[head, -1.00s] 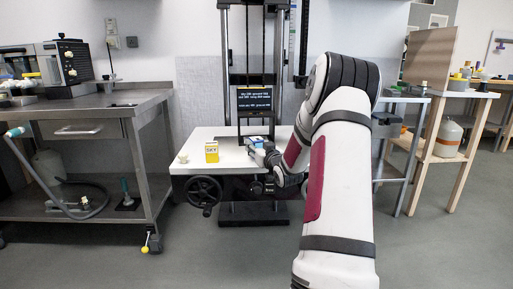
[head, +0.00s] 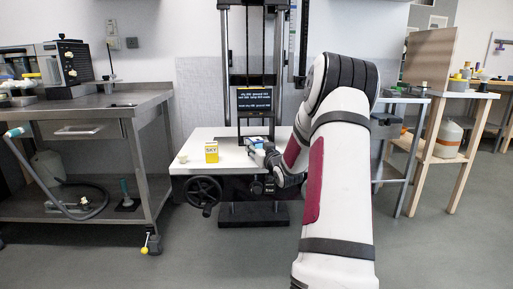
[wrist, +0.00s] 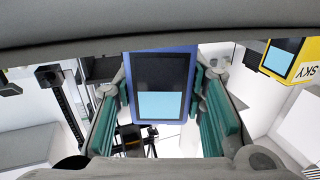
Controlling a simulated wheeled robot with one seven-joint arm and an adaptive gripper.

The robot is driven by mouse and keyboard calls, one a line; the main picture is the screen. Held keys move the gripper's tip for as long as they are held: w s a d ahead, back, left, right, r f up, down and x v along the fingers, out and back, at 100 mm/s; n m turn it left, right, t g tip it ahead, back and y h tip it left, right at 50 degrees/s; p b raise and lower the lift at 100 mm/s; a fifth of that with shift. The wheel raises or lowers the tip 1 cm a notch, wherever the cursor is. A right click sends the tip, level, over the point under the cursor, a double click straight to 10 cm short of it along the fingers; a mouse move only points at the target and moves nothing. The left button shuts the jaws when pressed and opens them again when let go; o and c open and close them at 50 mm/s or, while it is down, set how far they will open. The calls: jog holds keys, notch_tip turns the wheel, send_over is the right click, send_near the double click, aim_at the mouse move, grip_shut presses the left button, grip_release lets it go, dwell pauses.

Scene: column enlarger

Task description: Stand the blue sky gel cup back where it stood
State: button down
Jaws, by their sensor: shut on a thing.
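The blue cup (wrist: 160,124) has a square blue rim, a dark inside and a light-blue patch within. My gripper (wrist: 160,95) is shut on it in the wrist view, with green pads at its left and right sides. In the head view my gripper (head: 266,151) is over the right part of the white table (head: 235,164), in front of the column. The blue cup there (head: 255,142) is small and partly hidden by my gripper. I cannot tell whether its base touches the table.
A yellow cup marked SKY (head: 211,153) stands on the table to the left and shows at the upper right in the wrist view (wrist: 282,58). A small pale object (head: 183,159) is at the table's left. A dark screen with text (head: 254,100) hangs on the column.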

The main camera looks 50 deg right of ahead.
jog(key=shift+f+b, duration=0.5)
jog(key=shift+f, duration=0.05)
dwell(0.4)
jog(key=c, duration=0.9)
grip_release()
jog(key=shift+c, duration=0.2)
jog(key=shift+s, duration=0.15)
jog(key=shift+b+v, duration=0.85)
jog(key=shift+v, duration=3)
jog(key=shift+s+a, duration=0.1)
jog(key=shift+a, duration=0.05)
jog(key=v, duration=1.1)
jog(key=shift+s+a, duration=0.2)
jog(key=shift+s, duration=0.15)
